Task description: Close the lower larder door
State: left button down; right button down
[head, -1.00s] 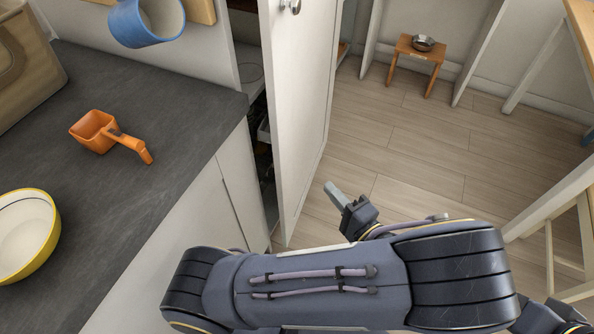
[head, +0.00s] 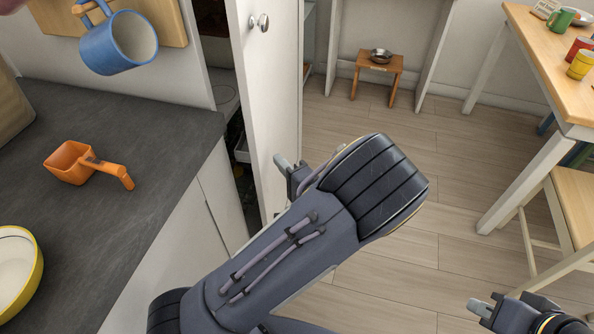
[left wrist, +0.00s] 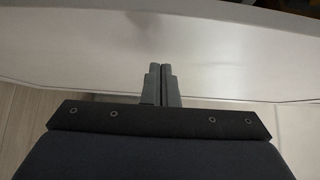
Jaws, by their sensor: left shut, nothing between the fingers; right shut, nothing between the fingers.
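The white larder door (head: 272,100) stands ajar in the head view, with a round metal knob (head: 263,22) near its top. A dark gap shows between it and the cabinet, with shelves inside. My left gripper (head: 281,163) is shut and empty, at the outer face of the door. In the left wrist view its closed fingers (left wrist: 159,72) point at a broad white panel (left wrist: 90,50), which looks like the door. Whether the tips touch it I cannot tell. My right gripper (head: 476,306) is shut and empty, low at the right, away from the door.
The slate worktop (head: 110,210) at the left holds an orange scoop (head: 72,163) and a yellow bowl (head: 38,275). A blue mug (head: 110,45) hangs above it. A small stool (head: 378,64) stands at the back. A wooden table (head: 545,50) and chair are at the right. The floor between is clear.

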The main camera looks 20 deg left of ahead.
pick_arm(q)
jog(key=shift+s+a, duration=0.1)
jog(key=shift+a, duration=0.45)
